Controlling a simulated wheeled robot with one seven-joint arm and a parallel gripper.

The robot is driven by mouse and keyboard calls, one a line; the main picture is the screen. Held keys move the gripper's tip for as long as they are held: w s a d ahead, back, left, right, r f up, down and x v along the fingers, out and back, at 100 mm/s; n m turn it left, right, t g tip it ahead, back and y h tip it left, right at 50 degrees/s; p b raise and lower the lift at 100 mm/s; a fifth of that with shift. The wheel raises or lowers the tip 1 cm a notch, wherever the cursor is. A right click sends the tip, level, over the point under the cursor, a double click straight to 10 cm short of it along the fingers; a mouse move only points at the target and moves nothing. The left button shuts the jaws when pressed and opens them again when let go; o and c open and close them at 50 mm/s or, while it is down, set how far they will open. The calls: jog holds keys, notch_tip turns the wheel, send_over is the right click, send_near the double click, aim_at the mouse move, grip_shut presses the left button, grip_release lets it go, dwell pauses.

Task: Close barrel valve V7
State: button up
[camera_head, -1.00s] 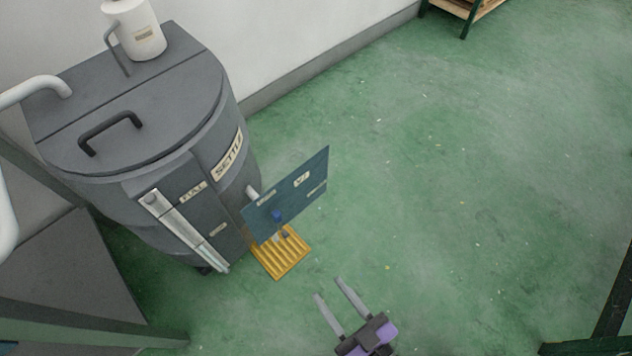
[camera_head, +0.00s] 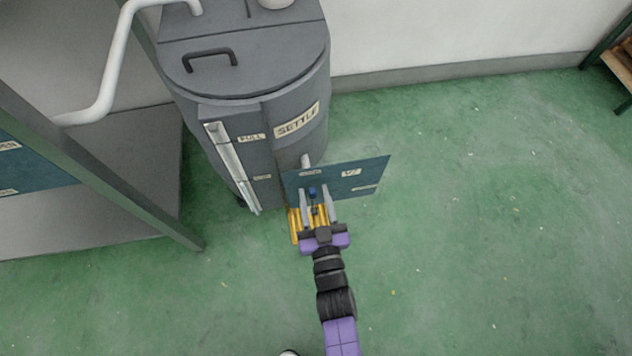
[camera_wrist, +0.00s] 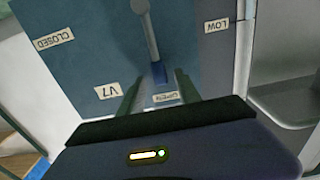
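Valve V7 sits on a blue-green panel (camera_head: 368,178) at the front of the grey barrel (camera_head: 295,150). Its lever has a blue tip (camera_head: 312,190). In the wrist view the lever (camera_wrist: 150,35) is a grey rod ending in the blue tip, which points toward the "OPEN" label (camera_wrist: 165,96). The "CLOSED" label (camera_wrist: 53,39) is at the left of the panel. My gripper (camera_head: 316,196) is open in front of the panel. In the wrist view its fingers (camera_wrist: 159,77) stand on either side of the blue tip; contact cannot be told.
A yellow grating (camera_head: 294,228) lies below the panel, partly hidden by my gripper. A pale gauge strip (camera_head: 232,168) runs down the barrel. A grey platform with a green post (camera_head: 130,200) stands at the left. The green floor to the right is clear.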

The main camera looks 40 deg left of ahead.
aim_at(312, 187)
jog(key=shift+b+x, duration=0.65)
jog(key=shift+x, duration=1.45)
jog(key=shift+c, duration=0.4)
grip_shut()
jog(key=shift+s, duration=0.1)
